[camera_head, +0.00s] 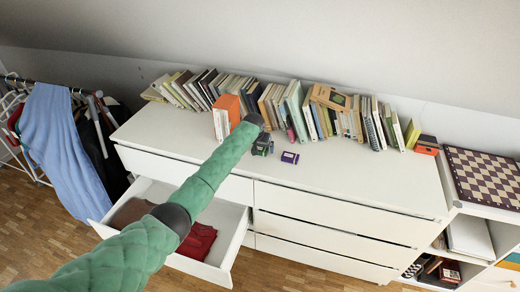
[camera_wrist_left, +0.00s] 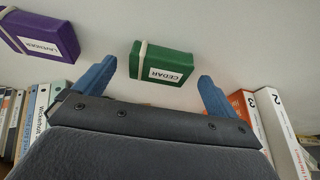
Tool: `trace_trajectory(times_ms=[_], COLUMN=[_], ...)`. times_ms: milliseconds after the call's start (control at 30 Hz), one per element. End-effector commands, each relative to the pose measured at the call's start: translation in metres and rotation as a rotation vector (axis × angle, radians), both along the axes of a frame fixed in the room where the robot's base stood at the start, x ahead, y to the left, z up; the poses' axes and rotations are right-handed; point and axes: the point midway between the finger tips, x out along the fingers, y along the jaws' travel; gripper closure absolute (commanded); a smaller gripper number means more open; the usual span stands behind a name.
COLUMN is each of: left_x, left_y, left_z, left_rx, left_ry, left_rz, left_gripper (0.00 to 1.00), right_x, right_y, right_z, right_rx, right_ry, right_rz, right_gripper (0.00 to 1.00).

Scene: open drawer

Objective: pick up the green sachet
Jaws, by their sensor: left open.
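The green sachet (camera_wrist_left: 150,58) shows in the left wrist view as a small block with a white "CEDAR" label and a pale band. It lies on the white dresser top. My left gripper (camera_wrist_left: 155,86) is open, with one blue finger on each side of the sachet's span. The sachet is just beyond the fingertips and apart from them, nothing held. In the head view my left gripper (camera_head: 262,144) is over the dresser top and largely hides the green sachet. My right gripper is not in view.
A purple sachet (camera_head: 290,157) labelled "LAVENDER" lies close by; it also shows in the left wrist view (camera_wrist_left: 42,35). A row of books (camera_head: 293,108) lines the back. An open drawer (camera_head: 222,262) holds folded red cloth (camera_head: 198,241). The dresser's right top (camera_head: 385,180) is clear.

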Motion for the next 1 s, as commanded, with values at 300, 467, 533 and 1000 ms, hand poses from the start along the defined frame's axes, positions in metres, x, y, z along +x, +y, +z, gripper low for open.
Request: trace_trajectory(times_ms=[300, 467, 533, 1000], left_x=[0.005, 0.005, 0.005, 0.005], left_y=[-0.002, -0.002, -0.002, -0.002], left_z=[-0.014, -0.014, -0.014, -0.013], left_rx=[-0.001, -0.001, -0.001, -0.001], left_ry=[-0.001, -0.001, -0.001, -0.001], left_rz=[0.000, 0.000, 0.000, 0.000], left_gripper=[0.04, 0.04, 0.17, 0.52], right_x=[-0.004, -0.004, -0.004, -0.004], right_y=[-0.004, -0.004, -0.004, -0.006], right_z=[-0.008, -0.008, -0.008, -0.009], right_rx=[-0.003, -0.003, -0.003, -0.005], right_ry=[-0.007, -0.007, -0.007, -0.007], right_rz=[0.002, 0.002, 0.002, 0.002], right_gripper=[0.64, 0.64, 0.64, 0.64])
